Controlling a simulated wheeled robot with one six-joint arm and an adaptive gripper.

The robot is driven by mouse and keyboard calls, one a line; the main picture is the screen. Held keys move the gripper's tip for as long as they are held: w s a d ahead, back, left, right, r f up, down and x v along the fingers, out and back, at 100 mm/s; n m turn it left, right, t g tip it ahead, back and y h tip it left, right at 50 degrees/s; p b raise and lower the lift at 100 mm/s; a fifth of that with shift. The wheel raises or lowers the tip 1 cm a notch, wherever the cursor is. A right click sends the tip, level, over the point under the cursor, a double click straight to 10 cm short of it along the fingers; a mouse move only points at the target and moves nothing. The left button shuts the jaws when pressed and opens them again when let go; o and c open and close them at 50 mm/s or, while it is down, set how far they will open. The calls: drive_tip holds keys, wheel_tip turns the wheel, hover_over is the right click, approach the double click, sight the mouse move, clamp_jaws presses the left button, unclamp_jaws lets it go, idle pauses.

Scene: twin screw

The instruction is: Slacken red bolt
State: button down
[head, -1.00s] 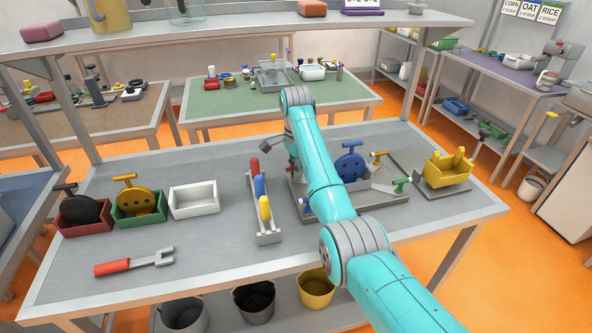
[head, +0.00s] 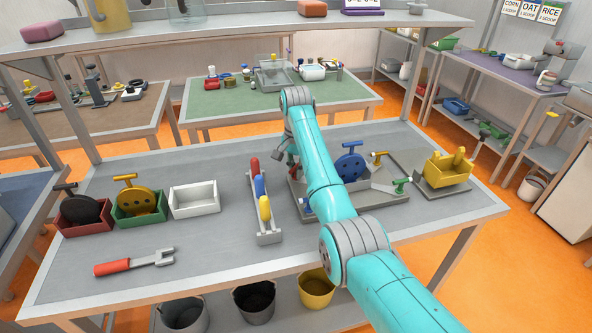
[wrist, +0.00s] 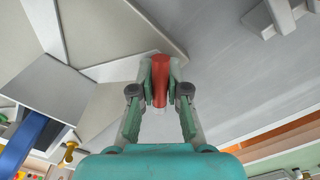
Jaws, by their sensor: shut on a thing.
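The red bolt (wrist: 160,72) shows in the wrist view as a red cylinder between the fingertips of my gripper (wrist: 160,90), which is shut on it. Grey angled plates of the fixture (wrist: 105,35) lie beside and behind it; whether the bolt still sits in the fixture I cannot tell. In the head view the fixture (head: 370,203) stands on the bench with a blue wheel (head: 350,166), a yellow-handled bolt (head: 378,156) and a green-handled bolt (head: 401,184). My arm hides the red bolt and my fingertips there.
A rack with red, blue and yellow handles (head: 266,238) stands left of the fixture.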

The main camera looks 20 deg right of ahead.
drive_tip(key=n, duration=1.5)
drive_tip(key=shift+n, duration=0.3)
drive_tip(key=n, duration=1.2)
drive_tip(key=shift+n, duration=0.4)
drive_tip(key=shift+a, duration=0.1)
drive_tip(key=c, duration=1.1)
unclamp_jaws()
